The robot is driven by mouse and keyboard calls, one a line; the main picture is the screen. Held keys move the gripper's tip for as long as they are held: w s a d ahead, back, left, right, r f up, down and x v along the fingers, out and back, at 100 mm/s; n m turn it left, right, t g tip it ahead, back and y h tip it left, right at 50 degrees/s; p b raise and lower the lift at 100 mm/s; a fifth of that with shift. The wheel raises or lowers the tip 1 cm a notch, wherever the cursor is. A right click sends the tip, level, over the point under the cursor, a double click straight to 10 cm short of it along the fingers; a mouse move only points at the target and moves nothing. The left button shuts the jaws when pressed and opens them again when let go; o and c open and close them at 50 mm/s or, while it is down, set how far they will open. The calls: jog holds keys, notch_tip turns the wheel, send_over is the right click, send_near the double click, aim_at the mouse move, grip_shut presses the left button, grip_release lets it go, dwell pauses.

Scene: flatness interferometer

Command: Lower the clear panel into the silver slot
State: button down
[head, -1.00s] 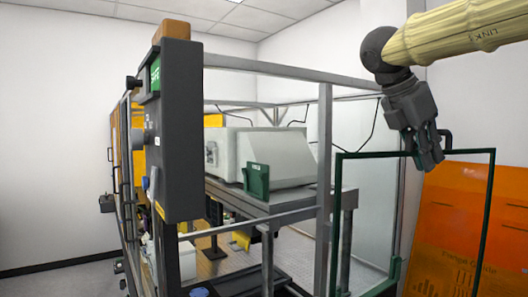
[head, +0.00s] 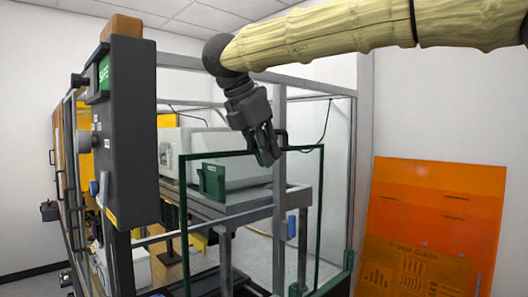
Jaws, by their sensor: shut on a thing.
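The clear panel (head: 184,215) has a dark green frame and see-through middle. In the head view it hangs upright in front of the machine's right part. My gripper (head: 267,154) is shut on the panel's top edge, by the dark handle. Its fingers partly hide the grip. The silver frame (head: 280,105) of the enclosure stands behind the panel, with posts and a top rail. I cannot make out a separate silver slot. The panel's lower edge is not clearly visible, so I cannot tell whether it touches anything.
A dark control box (head: 130,130) stands close on the left. A white instrument (head: 230,165) sits on the bench inside the enclosure. A green rail (head: 330,285) lies low near the panel. Orange panels (head: 440,215) lean against the right wall.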

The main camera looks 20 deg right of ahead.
jog(key=w+a+f+p, duration=0.1)
jog(key=w+a+p, duration=0.3)
jog(key=w, duration=0.7)
jog(key=shift+w+a+f+p, duration=0.15)
jog(key=shift+w+f+p, duration=0.2)
jog(key=shift+p, duration=1.05)
jog(key=shift+w+a+f, duration=0.1)
jog(key=shift+w+f, duration=0.05)
dwell(1.5)
jog(key=shift+w+a+f, duration=0.1)
jog(key=shift+w+f, duration=0.1)
jog(key=shift+w, duration=0.05)
jog(key=shift+w+a+f+b, duration=0.25)
jog(key=shift+w+f+b, duration=0.1)
jog(key=shift+w, duration=0.15)
jog(key=shift+w+a+f, duration=0.15)
jog(key=shift+w, duration=0.3)
jog(key=shift+w+a+f, duration=0.1)
jog(key=shift+w+a, duration=0.05)
jog(key=shift+w, duration=0.25)
dwell(0.8)
jog(key=shift+w+a+f, duration=0.1)
jog(key=shift+w+f, duration=0.25)
jog(key=shift+f, duration=0.2)
dwell(0.9)
